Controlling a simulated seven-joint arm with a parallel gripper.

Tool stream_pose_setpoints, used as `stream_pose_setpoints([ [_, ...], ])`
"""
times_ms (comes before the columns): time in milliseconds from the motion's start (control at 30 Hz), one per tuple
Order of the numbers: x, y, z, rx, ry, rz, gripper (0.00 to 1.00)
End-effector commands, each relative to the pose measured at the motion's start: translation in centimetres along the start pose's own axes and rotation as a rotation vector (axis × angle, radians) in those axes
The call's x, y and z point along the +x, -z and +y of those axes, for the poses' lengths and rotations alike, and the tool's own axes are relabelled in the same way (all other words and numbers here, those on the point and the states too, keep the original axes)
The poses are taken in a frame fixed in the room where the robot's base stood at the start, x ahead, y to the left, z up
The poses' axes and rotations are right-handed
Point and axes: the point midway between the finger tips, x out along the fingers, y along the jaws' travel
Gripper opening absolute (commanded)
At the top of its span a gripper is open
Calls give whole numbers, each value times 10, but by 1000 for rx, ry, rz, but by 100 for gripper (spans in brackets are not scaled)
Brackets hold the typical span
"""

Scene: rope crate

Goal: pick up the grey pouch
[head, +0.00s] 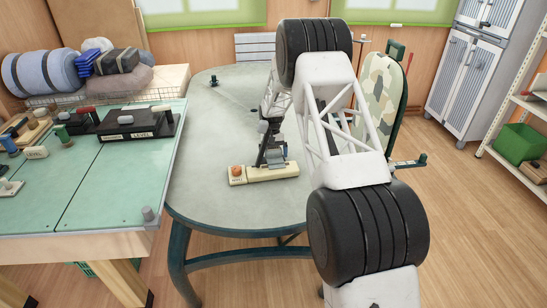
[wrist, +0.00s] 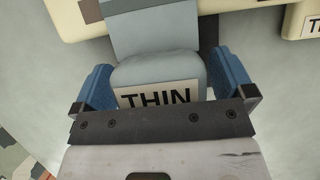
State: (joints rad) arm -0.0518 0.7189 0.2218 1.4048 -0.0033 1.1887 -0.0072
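Soft grey bundles lie on the wire crate (head: 172,78) at the left: a dark grey strapped one (head: 117,61) and a taupe-grey one (head: 120,81). I cannot tell which is the grey pouch. My gripper (head: 273,152) is away from them, low over the round table. In the wrist view, its blue fingers (wrist: 160,84) stand wide apart on either side of a grey rounded piece (wrist: 160,70) labelled THIN. I see no clear grip on it; the lower part is hidden by the gripper body.
A cream box (head: 263,173) with an orange knob sits on the round grey table (head: 215,130) beside my gripper. A green-topped table (head: 110,190) at the left carries a dark labelled block (head: 135,125) and several small items. A camouflage board (head: 378,90) stands at the right.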

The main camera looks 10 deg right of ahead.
Motion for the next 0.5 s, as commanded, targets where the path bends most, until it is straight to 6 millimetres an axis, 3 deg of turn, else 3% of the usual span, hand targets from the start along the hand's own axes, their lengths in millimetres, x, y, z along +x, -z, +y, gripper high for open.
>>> stream_pose_setpoints([
  [67, 0, 0, 0, 0, 0, 0, 89],
  [367, -1, 0, 0, 0, 0, 1, 43],
  [500, -1, 0, 0, 0, 0, 1, 42],
])
